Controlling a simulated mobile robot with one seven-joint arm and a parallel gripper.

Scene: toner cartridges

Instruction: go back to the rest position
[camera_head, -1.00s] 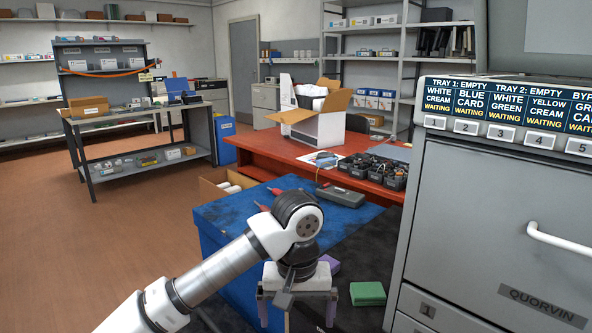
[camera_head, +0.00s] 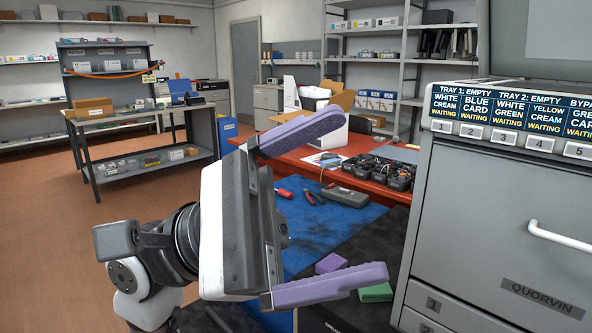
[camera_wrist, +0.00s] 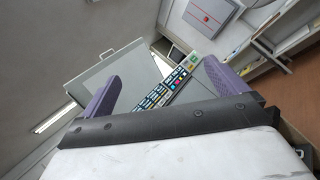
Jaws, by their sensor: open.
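My gripper (camera_head: 322,208) is raised in front of the blue mat in the head view, with its two purple-padded fingers spread wide and pointing right. Nothing is between the fingers. The fingers also show in the wrist view (camera_wrist: 158,90), apart and empty, with the printer's label panel (camera_wrist: 168,86) beyond them. My gripper covers part of the worktable and the red table behind it.
The grey printer (camera_head: 500,225) stands close at the right. A blue mat (camera_head: 335,225) holds red-handled tools and a grey case (camera_head: 345,196). A purple block (camera_head: 330,263) and a green block (camera_head: 376,293) lie nearer. A red table (camera_head: 290,160) with dark cartridges (camera_head: 392,172) is behind.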

